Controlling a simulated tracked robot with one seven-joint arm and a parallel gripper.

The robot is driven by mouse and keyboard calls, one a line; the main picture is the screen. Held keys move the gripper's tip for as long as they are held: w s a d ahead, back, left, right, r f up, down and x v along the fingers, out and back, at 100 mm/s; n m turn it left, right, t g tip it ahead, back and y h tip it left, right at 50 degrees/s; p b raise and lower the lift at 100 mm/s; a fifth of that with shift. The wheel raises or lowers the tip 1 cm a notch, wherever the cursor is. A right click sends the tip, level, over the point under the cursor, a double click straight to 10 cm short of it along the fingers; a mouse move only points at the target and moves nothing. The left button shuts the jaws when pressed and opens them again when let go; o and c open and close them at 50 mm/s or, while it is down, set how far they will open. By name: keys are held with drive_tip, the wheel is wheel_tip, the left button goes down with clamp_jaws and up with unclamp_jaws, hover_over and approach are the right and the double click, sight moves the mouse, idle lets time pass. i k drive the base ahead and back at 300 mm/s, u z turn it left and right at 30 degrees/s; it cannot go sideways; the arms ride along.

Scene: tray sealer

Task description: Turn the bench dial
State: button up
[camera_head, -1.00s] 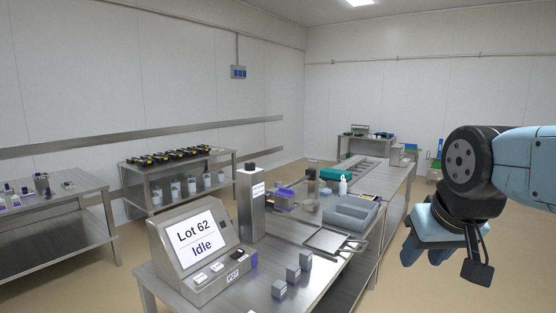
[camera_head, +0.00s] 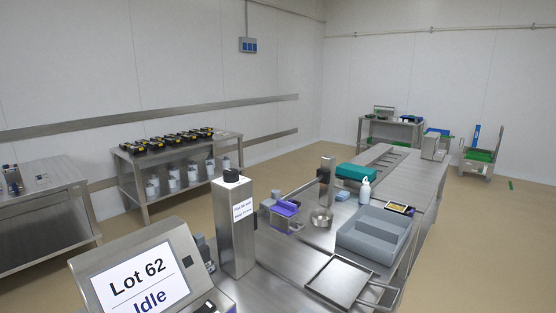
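The bench dial appears to be the black knob (camera_head: 231,176) on top of an upright steel post (camera_head: 235,225) on the near bench. A white label (camera_head: 242,210) is on the post's side, and its small text is hard to read. The knob's marking and angle cannot be made out. My gripper and arm are not in this view.
A console screen (camera_head: 138,282) reading "Lot 62 Idle" stands left of the post. A grey bin (camera_head: 372,238), a flat metal tray (camera_head: 340,279), a green box (camera_head: 356,173) and a white bottle (camera_head: 364,190) are on the bench to the right. Open floor (camera_head: 490,240) lies right of the bench.

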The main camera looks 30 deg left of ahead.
sight(231, 175)
drive_tip(key=u, duration=0.25)
drive_tip(key=i, duration=0.95)
drive_tip(key=u, duration=0.85)
drive_tip(key=i, duration=0.3)
drive_tip(key=u, duration=0.2)
drive_tip(key=k, duration=0.9)
drive_tip(key=u, duration=0.2)
drive_tip(key=i, duration=0.9)
drive_tip(key=z, duration=0.1)
